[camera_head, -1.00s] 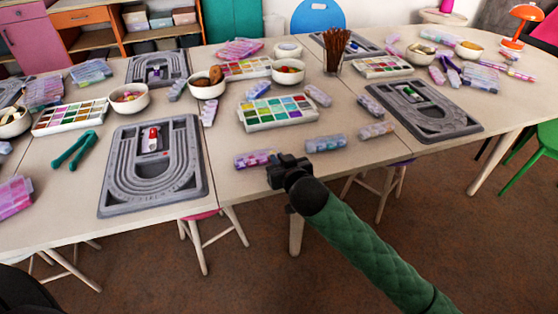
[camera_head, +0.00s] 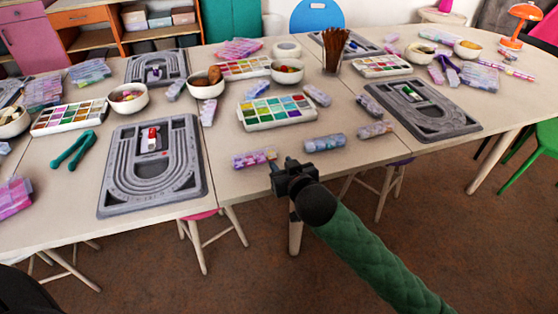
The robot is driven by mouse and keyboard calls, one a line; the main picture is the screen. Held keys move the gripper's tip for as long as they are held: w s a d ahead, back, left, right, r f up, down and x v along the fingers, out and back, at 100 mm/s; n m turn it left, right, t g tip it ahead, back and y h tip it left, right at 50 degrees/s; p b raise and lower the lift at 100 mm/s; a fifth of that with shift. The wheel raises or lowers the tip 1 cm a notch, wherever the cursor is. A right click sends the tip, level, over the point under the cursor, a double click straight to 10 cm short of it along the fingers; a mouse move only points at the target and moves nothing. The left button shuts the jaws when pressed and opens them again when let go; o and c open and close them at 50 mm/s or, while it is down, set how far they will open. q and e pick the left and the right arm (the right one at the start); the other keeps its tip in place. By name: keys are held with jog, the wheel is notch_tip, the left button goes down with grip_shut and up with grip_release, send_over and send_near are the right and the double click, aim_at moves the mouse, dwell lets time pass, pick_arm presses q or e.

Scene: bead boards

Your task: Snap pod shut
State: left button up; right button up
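My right gripper (camera_head: 280,176), dark at the end of a green-sleeved arm, is at the front edge of the middle table. A small purple-and-pink pod (camera_head: 252,159) lies just left of its fingers, close to that edge. I cannot tell whether they touch, whether the fingers are open, or whether this pod's lid is up. Other clear pods with pale beads lie to the right, one grey-blue (camera_head: 325,143) and one pale pink (camera_head: 375,130). A small red-and-white item (camera_head: 151,139) sits on the grey bead board (camera_head: 112,199) at left. My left gripper is not in view.
A palette of coloured compartments (camera_head: 247,121) lies behind the pods. Bowls (camera_head: 206,90), a cup of brushes (camera_head: 333,63) and another bead board (camera_head: 450,126) stand further off. Teal pliers (camera_head: 73,152) lie at left. Stools are under the table.

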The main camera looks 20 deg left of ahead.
jog(key=shift+v, duration=2.05)
jog(key=shift+f, duration=0.1)
